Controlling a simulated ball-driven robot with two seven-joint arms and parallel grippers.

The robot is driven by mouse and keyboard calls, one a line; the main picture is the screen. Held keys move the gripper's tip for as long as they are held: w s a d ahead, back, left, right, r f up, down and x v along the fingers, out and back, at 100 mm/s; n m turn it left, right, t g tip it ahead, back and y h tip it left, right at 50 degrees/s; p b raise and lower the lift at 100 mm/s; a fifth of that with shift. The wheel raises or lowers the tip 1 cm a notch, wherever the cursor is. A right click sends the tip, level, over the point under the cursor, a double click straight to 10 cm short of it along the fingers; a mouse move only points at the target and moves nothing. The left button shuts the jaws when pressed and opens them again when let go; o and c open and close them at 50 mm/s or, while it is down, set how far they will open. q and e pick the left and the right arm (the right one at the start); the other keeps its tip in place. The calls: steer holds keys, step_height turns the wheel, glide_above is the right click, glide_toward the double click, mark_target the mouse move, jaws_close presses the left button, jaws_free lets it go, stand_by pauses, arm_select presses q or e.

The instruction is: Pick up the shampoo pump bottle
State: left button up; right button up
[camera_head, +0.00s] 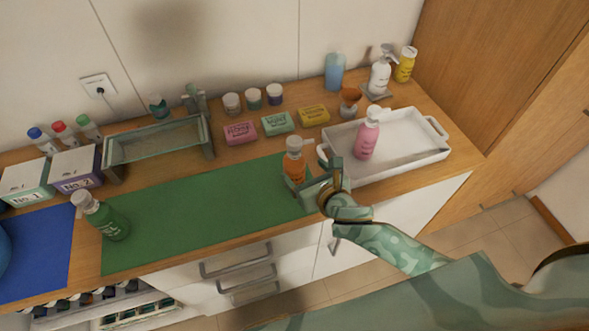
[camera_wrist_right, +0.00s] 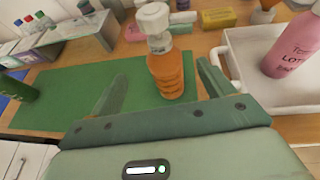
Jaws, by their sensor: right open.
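An orange pump bottle with a white pump head (camera_head: 294,165) stands upright at the right end of the green mat (camera_head: 160,212); I take it as the shampoo bottle, though its label is not readable. My right gripper (camera_head: 316,178) is open just in front of it. In the right wrist view the orange bottle (camera_wrist_right: 166,72) stands ahead between the spread fingers (camera_wrist_right: 162,75), a little toward the right finger. I see no grip on it. A green pump bottle (camera_head: 108,222) stands at the mat's left end. My left gripper is out of view.
A white tray (camera_head: 432,152) holding a pink lotion bottle (camera_head: 368,137) is close to the right of my gripper. Soap boxes (camera_head: 277,122) and small jars stand behind. The mat's middle is clear.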

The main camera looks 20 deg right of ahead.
mark_target(298, 163)
steer(key=x, duration=0.3)
steer(key=shift+w+a, duration=0.15)
steer(key=x, duration=0.1)
steer(key=b+x, duration=0.1)
steer(key=x, duration=0.2)
steer(key=shift+w+d+f, duration=0.25)
steer(key=shift+d+f, duration=0.05)
steer(key=shift+f, duration=0.15)
steer(key=shift+w+a, duration=0.1)
steer(key=shift+w, duration=0.2)
steer(key=shift+s, duration=0.1)
steer(key=shift+c, duration=1.2)
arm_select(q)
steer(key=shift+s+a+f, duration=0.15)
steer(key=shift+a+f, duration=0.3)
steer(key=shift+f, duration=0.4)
arm_select(e)
steer(key=c, duration=1)
